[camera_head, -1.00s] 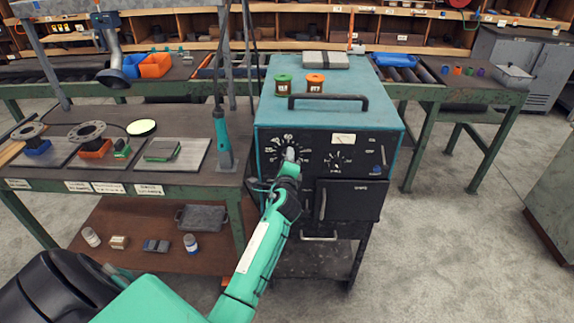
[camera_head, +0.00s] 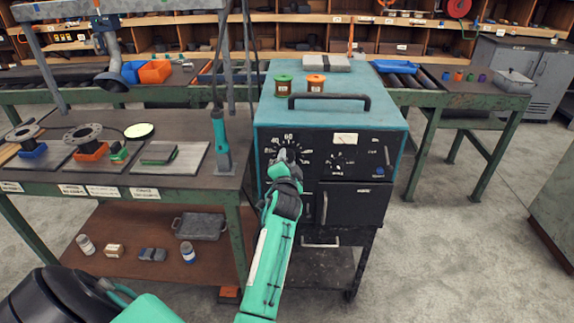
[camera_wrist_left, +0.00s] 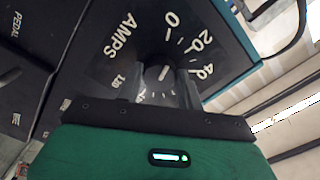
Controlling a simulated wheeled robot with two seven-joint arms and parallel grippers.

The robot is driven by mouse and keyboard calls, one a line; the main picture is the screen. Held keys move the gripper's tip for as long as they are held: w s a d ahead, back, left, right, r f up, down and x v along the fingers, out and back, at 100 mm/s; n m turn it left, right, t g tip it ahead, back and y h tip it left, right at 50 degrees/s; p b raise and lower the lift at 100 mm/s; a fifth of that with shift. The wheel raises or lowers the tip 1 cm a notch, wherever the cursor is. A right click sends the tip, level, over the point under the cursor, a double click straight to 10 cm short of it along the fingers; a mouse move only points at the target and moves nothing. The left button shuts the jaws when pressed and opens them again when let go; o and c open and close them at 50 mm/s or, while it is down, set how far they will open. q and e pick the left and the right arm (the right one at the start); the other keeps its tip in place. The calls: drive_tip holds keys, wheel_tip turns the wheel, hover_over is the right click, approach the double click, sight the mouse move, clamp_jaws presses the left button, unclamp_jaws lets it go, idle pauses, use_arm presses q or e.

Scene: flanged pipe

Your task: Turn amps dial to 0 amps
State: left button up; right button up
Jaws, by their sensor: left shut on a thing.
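The amps dial (camera_head: 300,144) is a black face with white numbers at the upper left of the blue-and-black machine's front (camera_head: 330,150). In the left wrist view, the dial face (camera_wrist_left: 190,55) shows the word AMPS and the marks 0, 20, 40 and 120. My left gripper (camera_head: 284,158) is at the dial, with its fingers (camera_wrist_left: 155,90) shut around the dial's knob (camera_wrist_left: 163,73). A white line shows on the knob, but the fingers partly hide it, so the exact setting is unclear. My right gripper is out of view.
A smaller dial (camera_head: 338,162) sits right of the amps dial. A handle (camera_head: 330,101) and two spools (camera_head: 284,85) are on top of the machine. A workbench (camera_head: 200,125) with flanges stands close on the left. Open floor (camera_head: 440,250) lies to the right.

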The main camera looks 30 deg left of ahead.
use_arm(q)
drive_tip(key=shift+f+n+b, duration=0.15)
drive_tip(key=shift+n+b, duration=0.15)
drive_tip(key=shift+n, duration=0.9)
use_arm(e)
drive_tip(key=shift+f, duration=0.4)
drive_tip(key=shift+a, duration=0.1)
use_arm(q)
drive_tip(key=o, duration=1)
wheel_tip(320, 180, up, 20)
drive_tip(key=b, duration=0.1)
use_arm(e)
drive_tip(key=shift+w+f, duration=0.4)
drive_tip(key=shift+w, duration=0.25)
